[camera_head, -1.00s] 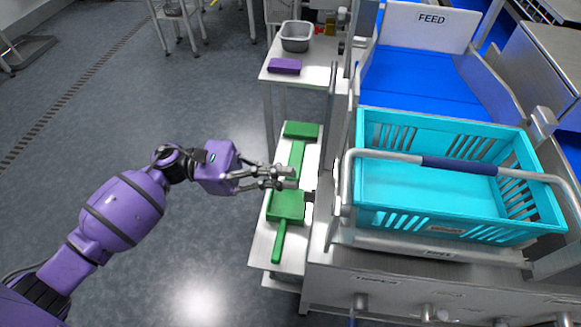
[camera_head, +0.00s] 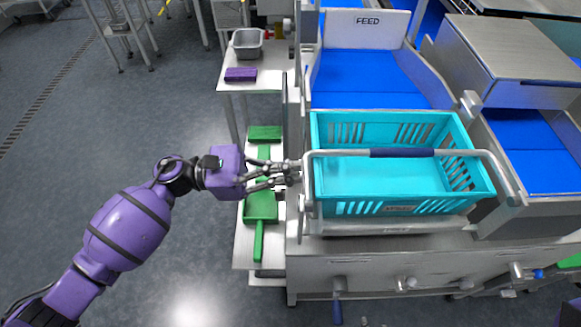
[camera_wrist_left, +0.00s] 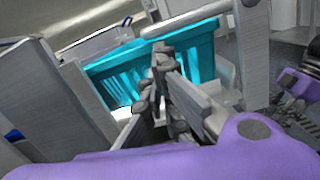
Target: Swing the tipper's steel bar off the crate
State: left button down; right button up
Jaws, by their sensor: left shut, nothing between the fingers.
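The tipper's steel bar (camera_head: 460,153) with its dark blue sleeve (camera_head: 402,153) lies across the top of the turquoise crate (camera_head: 385,207), toward its near side. The crate looks empty and sits on the tipper's steel frame; it also shows in the left wrist view (camera_wrist_left: 205,45). My left gripper (camera_head: 298,172) is shut and empty. Its fingertips are beside the bar's left end, left of the crate; I cannot tell whether they touch the bar. In the left wrist view my fingers (camera_wrist_left: 160,68) point toward the crate. My right gripper is not in view.
A green brush and dustpan (camera_head: 260,207) lie on a low white shelf under my left gripper. Behind stands a small table with a grey tub (camera_head: 247,43) and a purple block (camera_head: 240,75). The FEED chute (camera_head: 360,75) rises behind the crate. Open floor lies left.

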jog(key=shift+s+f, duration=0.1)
pick_arm(q)
jog(key=shift+w+r+m+b, duration=0.15)
jog(key=shift+r+m+b, duration=0.15)
jog(key=shift+m+b, duration=0.15)
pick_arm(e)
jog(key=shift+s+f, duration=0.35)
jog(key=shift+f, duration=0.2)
pick_arm(q)
jog(key=shift+w+r+m+b, duration=0.15)
jog(key=shift+r+m+b, duration=0.2)
jog(key=shift+b, duration=0.1)
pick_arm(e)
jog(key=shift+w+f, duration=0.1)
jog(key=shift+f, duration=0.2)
